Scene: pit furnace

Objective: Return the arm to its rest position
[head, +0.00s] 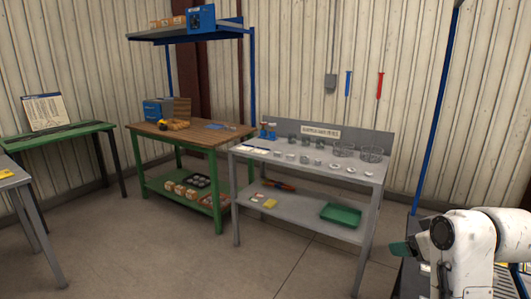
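My arm (465,240) shows at the lower right corner, with its white links bent and close to the camera. My gripper cannot be made out; it is hidden behind the arm or outside the picture. Nothing held shows in the head view.
A grey workbench (300,220) with small metal parts, wire baskets (371,153) and a green tray (341,214) stands ahead. A wooden-topped green bench (218,136) stands left of it, a green table (62,137) farther left. The concrete floor (170,250) in front is clear.

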